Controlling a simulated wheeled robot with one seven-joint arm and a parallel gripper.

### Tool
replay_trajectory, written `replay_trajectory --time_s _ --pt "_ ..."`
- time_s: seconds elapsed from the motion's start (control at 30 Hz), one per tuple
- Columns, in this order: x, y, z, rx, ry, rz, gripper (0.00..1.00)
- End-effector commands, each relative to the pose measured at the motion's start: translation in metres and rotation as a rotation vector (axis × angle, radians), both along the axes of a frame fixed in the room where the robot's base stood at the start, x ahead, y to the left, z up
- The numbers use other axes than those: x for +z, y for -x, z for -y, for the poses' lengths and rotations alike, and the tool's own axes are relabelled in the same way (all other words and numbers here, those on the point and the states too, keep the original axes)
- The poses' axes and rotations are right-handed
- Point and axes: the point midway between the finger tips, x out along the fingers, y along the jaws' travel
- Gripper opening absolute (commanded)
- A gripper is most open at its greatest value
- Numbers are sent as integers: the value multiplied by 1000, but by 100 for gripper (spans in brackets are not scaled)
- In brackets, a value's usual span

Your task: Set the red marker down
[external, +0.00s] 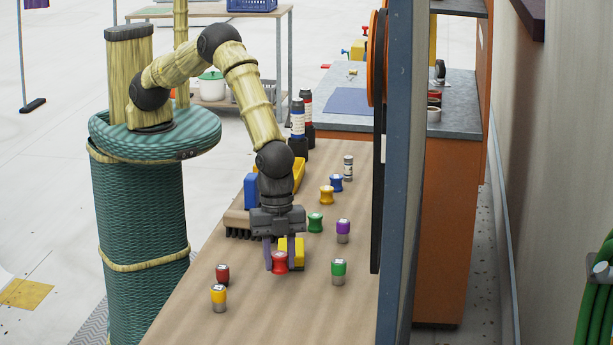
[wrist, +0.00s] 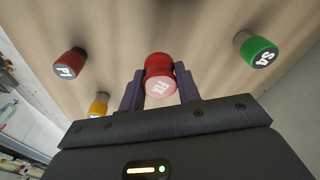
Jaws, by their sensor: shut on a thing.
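The red marker (external: 280,262) is a bright red, waisted piece with a pale lettered top. My gripper (external: 280,266) points down over the wooden table and is shut on it, with one purple finger on each side. In the wrist view the red marker (wrist: 159,78) sits between the two fingertips (wrist: 160,92), its lettered top facing the camera. It is at or just above the table; I cannot tell whether its base touches.
A dark red piece (external: 222,274) and a yellow-topped piece (external: 219,295) stand to the left. A green-topped piece (external: 338,270) stands to the right. A yellow block (external: 299,248) is close behind my fingers. The table's front (external: 270,318) is clear.

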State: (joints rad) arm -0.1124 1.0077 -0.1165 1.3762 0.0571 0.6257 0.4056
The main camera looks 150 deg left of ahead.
Motion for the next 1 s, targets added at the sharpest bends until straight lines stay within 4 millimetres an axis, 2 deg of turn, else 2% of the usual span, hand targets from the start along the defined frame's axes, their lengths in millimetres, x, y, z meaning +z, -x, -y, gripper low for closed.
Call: replay_trajectory --time_s 0.13,0.3,0.4,0.77,0.8,0.9,1.0 --pt "-6 1 0 0 0 -2 11" --pt "-29 1 0 0 0 -4 11" --pt "-37 0 0 0 0 0 11" --pt "-41 0 0 0 0 0 11" --pt "-40 0 0 0 0 0 39" --pt "-40 0 0 0 0 0 55" --pt "-40 0 0 0 0 0 55"
